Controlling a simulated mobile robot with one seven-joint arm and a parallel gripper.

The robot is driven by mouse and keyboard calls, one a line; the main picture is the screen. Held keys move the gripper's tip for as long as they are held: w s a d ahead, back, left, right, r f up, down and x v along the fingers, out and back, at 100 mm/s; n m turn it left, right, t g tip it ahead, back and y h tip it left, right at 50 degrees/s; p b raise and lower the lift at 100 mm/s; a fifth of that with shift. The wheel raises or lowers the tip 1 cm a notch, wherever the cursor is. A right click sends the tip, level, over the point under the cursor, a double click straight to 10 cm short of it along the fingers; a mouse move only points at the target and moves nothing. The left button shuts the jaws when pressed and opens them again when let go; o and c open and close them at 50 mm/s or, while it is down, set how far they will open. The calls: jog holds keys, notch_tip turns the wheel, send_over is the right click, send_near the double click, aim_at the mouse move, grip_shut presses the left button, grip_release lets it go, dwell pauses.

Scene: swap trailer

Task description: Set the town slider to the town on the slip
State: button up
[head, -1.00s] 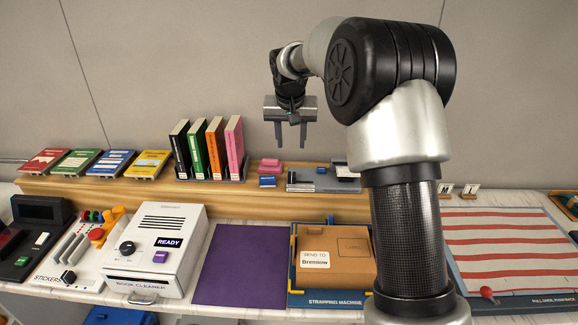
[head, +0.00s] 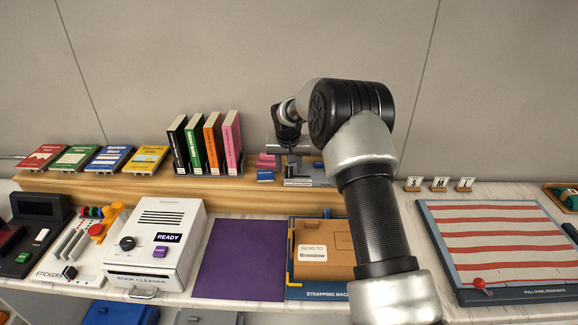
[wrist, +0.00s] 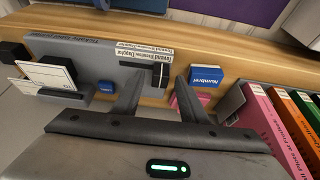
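The grey town slider device (wrist: 92,62) lies on the wooden shelf; in the head view (head: 312,174) my arm and gripper partly cover it. Its strip of printed town names is too small to read surely. A dark knob (wrist: 160,73) sits near one end of the strip. My gripper (wrist: 161,78) is open, one finger on each side of the knob; I cannot tell whether they touch it. In the head view my gripper (head: 291,160) is low over the shelf. The white slip (head: 312,252) on the brown box reads "SEND TO" and a town like Bramlow.
Upright books (head: 206,146) stand left of the gripper. Pink and blue blocks (head: 265,175) lie close beside it; the blue one also shows in the wrist view (wrist: 206,76). White cards (wrist: 45,76) stand at the device's other end. A purple mat (head: 240,260) lies below.

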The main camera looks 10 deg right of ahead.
jog(key=shift+f, duration=0.1)
grip_shut()
jog(key=shift+s+d+b, duration=0.15)
jog(key=shift+d+b, duration=0.15)
jog(key=shift+d, duration=0.5)
jog(key=shift+s+d+b, duration=0.1)
jog(key=shift+d+b, duration=0.15)
jog(key=shift+d, duration=0.5)
grip_release()
jog(key=shift+a, duration=0.1)
jog(key=b+v, duration=0.1)
jog(key=v, duration=1.6)
jog(key=shift+r, duration=0.25)
jog(key=shift+s, duration=0.15)
